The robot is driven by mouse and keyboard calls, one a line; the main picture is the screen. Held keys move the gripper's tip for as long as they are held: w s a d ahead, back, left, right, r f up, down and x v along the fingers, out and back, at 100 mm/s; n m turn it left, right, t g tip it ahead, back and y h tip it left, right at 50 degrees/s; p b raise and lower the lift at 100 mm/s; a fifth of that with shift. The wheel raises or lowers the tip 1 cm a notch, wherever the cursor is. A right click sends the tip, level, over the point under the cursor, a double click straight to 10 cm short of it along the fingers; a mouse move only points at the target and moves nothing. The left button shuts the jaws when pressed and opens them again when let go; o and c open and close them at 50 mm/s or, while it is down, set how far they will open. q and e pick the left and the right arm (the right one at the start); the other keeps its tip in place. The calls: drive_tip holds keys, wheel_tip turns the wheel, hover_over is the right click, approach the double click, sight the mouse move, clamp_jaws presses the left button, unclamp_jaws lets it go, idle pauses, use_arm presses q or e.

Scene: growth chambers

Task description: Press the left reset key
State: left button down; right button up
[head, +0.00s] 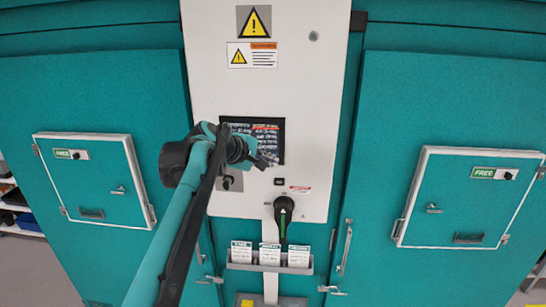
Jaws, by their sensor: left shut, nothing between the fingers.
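The white control panel (320,110) stands upright between two teal chamber doors. A dark screen (276,127) with lines of text is set in its middle. Below the screen, a small black square (279,181) shows on the right. A grey plate with a dark round part (227,183) shows on the left, partly covered by my left arm. I cannot read any label marking either as the left reset key. My left gripper (266,162) is shut and empty in front of the screen's lower part, hiding some of it. Contact with the panel cannot be told. My right gripper is out of view.
A black rotary handle (284,210) with a green mark sticks out low on the panel. A rack of cards (270,268) hangs below it. Small framed hatches marked FREE are on the left door (92,200) and right door (470,205).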

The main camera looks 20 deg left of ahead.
use_arm(q)
drive_tip(key=shift+w, duration=0.15)
idle(0.4)
drive_tip(key=shift+w+a, duration=0.15)
drive_tip(key=shift+w, duration=0.15)
drive_tip(key=shift+w+a+p, duration=0.1)
drive_tip(key=shift+w+p, duration=0.2)
idle(0.7)
drive_tip(key=shift+s, duration=0.1)
drive_tip(key=shift+s+d, duration=0.25)
drive_tip(key=shift+s, duration=0.45)
drive_tip(key=s, duration=0.1)
drive_tip(key=s+d, duration=0.1)
drive_tip(key=s, duration=0.2)
drive_tip(key=shift+s+d, duration=0.25)
drive_tip(key=shift+s, duration=0.05)
